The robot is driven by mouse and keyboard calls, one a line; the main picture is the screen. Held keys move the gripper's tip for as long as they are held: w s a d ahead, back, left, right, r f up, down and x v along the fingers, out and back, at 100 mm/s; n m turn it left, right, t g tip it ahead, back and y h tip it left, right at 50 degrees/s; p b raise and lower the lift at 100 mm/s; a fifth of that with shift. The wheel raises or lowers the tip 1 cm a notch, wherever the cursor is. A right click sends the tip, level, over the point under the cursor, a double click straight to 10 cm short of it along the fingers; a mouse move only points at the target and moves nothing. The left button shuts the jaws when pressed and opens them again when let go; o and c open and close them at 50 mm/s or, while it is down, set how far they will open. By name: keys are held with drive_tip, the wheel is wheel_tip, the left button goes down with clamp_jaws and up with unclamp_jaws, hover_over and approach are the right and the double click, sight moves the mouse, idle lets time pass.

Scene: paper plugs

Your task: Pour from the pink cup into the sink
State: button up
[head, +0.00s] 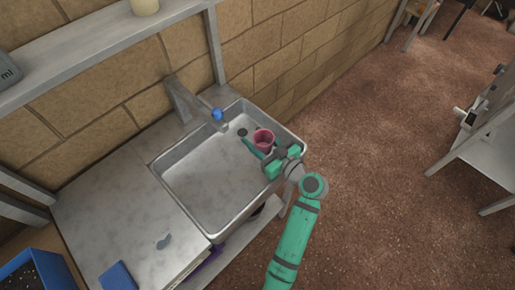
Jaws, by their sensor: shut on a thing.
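The pink cup (263,138) is over the right part of the metal sink (207,182), near its right wall. It looks close to upright, with its open top facing up toward the camera. My gripper (262,149) reaches in from the right and is shut on the cup. The inside of the cup looks dark pink; I cannot tell what it holds. I cannot tell whether the cup's base touches the sink floor. The rest of the sink basin is empty, with a dark drain (242,132) near the cup.
A faucet (196,108) with a blue knob stands behind the sink. A counter (118,218) lies to the left, with a small grey-blue item and a blue cloth-like piece (118,275). A blue box (33,272) is at the lower left. A shelf (100,50) runs above along the brick wall.

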sight(257, 133)
drive_tip(key=shift+r, duration=2.05)
